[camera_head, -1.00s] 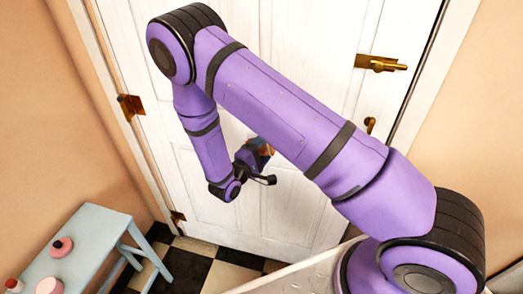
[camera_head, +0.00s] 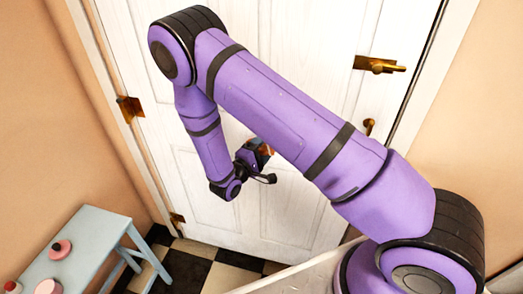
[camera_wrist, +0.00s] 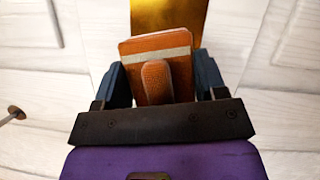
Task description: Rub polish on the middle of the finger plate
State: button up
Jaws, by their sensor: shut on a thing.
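My gripper (camera_wrist: 162,78) is shut on an orange-brown polishing pad (camera_wrist: 156,86) with a pale stripe and a strap-like tab. The brass finger plate (camera_wrist: 168,14) shows at the top of the wrist view, just beyond the pad's far edge. The pad overlaps its lower part in the picture, and I cannot tell whether they touch. In the head view my gripper (camera_head: 256,156) is low in front of the white door, with a bit of orange at its tip. The finger plate is hidden behind my arm there.
The white panelled door (camera_head: 285,205) has a brass lever handle (camera_head: 380,64) and a small brass fitting (camera_head: 369,126) at right, and hinges (camera_head: 130,108) at left. A grey-blue bench (camera_head: 85,245) with pink round containers (camera_head: 60,249) stands at lower left.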

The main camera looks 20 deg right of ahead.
jog(key=shift+w+d, duration=0.2)
jog(key=shift+w, duration=0.1)
jog(key=shift+s+d, duration=0.1)
jog(key=s+d, duration=0.8)
jog(key=d, duration=0.4)
jog(key=shift+s, duration=0.35)
dwell(1.4)
jog(key=shift+w, duration=0.1)
jog(key=shift+w+a, duration=1.2)
jog(key=shift+a, duration=0.3)
jog(key=shift+w+a, duration=0.65)
jog(key=shift+a, duration=0.4)
jog(key=shift+w+a, duration=0.7)
jog(key=shift+a, duration=0.3)
jog(key=shift+w+a, duration=0.65)
jog(key=shift+a, duration=0.4)
jog(key=shift+w+a, duration=1.2)
jog(key=shift+a, duration=0.3)
